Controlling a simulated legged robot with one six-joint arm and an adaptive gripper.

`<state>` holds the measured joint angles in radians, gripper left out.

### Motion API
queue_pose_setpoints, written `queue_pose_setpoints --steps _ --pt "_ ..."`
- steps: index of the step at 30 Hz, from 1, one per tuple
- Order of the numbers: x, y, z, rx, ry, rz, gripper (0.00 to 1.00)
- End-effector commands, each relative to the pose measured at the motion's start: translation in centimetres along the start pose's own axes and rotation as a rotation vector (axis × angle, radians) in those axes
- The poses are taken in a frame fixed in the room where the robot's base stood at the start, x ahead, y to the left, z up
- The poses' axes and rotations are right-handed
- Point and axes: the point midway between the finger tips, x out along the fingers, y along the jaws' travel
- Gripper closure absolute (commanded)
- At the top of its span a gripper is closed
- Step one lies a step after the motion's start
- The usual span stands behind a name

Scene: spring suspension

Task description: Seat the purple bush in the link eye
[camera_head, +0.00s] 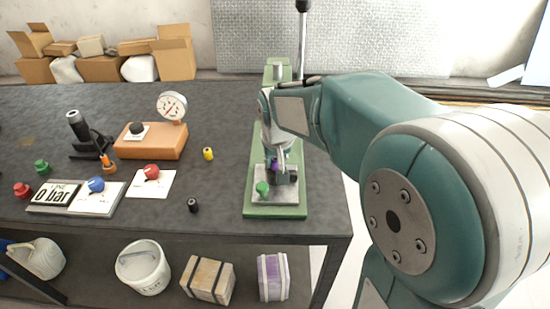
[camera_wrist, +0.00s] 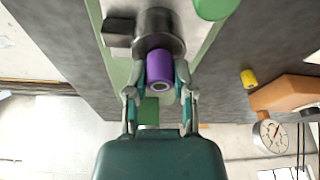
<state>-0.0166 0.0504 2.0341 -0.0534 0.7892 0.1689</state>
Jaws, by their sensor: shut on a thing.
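The purple bush (camera_wrist: 160,66) is a short cylinder with a bore in its near end. My gripper (camera_wrist: 160,82) is shut on it, one finger on each side. The dark round link eye (camera_wrist: 154,22) lies just beyond the bush in the wrist view. The bush's far end overlaps it, and I cannot tell whether it touches or has entered. In the head view the bush (camera_head: 274,163) shows as a small purple patch below my gripper (camera_head: 279,154), beside the dark link part (camera_head: 291,177). My gripper partly hides both.
The green stand (camera_head: 262,211) has a pale plate and a green knob (camera_head: 262,188) in front. A yellow bush (camera_head: 208,154) and a black one (camera_head: 193,205) stand on the dark bench to the left. A gauge (camera_head: 172,106) rises from an orange block (camera_head: 151,143).

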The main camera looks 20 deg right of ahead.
Motion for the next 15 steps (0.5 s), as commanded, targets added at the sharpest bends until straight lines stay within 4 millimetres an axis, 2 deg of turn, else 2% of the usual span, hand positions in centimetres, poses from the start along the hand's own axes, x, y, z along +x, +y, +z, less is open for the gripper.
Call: queue_pose_setpoints --steps 7,8,9,10,15 --pt "0.44 0.00 0.10 0.000 0.001 0.000 1.00" --pt "0.44 0.00 0.11 0.000 0.000 0.000 0.59" --pt "0.44 0.00 0.11 0.000 0.000 0.000 0.41" --pt "0.43 0.00 0.11 0.000 0.000 0.000 0.34" --pt "0.42 0.00 0.11 0.000 0.000 0.000 0.34"
